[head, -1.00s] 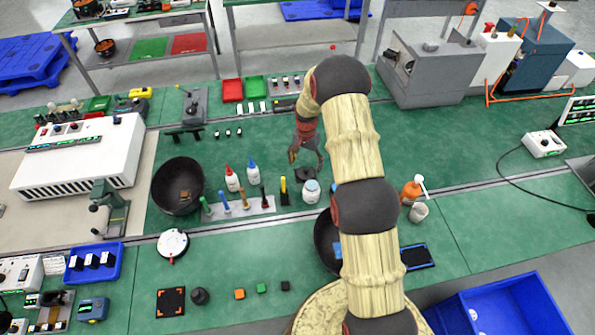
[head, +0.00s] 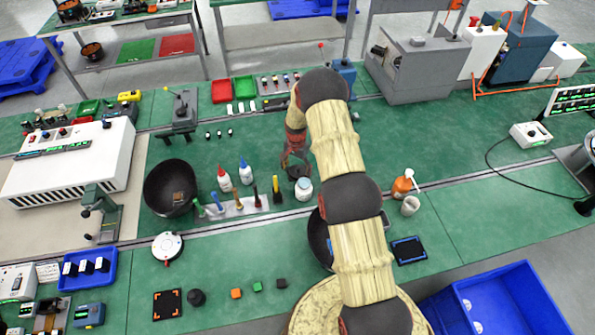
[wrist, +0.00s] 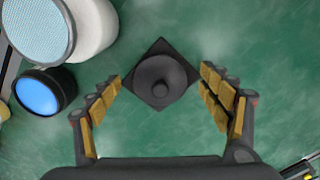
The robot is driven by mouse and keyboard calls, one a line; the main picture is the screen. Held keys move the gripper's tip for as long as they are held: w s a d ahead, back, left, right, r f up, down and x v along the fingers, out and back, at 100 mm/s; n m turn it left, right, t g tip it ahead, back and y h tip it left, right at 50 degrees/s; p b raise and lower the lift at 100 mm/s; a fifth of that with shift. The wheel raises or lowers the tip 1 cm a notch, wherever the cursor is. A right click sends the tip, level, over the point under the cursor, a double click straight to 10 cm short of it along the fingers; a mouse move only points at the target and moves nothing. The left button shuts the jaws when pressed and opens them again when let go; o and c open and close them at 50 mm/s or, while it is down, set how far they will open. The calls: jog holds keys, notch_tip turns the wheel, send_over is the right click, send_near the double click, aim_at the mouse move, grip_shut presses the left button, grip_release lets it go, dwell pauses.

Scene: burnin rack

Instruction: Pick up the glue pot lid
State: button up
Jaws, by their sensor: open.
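A dark round lid with a raised knob (wrist: 160,82) lies on a dark square base (wrist: 160,45) on the green bench; I take it to be the glue pot lid. In the wrist view it sits centred between and slightly ahead of my gripper's fingertips (wrist: 160,84). My gripper is open, one finger on each side, with a gap to the lid on both sides. In the head view my gripper (head: 296,163) is over the lid, which shows only as a dark patch behind the white jar (head: 304,190).
Close on the left in the wrist view are the white jar (wrist: 92,28) and a black cylinder with a blue top (wrist: 42,94). Bottles (head: 246,173) and a tool rack (head: 237,209) stand left of my gripper.

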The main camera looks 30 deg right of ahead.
jog(key=shift+f, duration=0.25)
jog(key=shift+c, duration=0.8)
jog(key=c, duration=0.7)
jog(key=shift+c, duration=0.9)
jog(key=shift+r, duration=0.1)
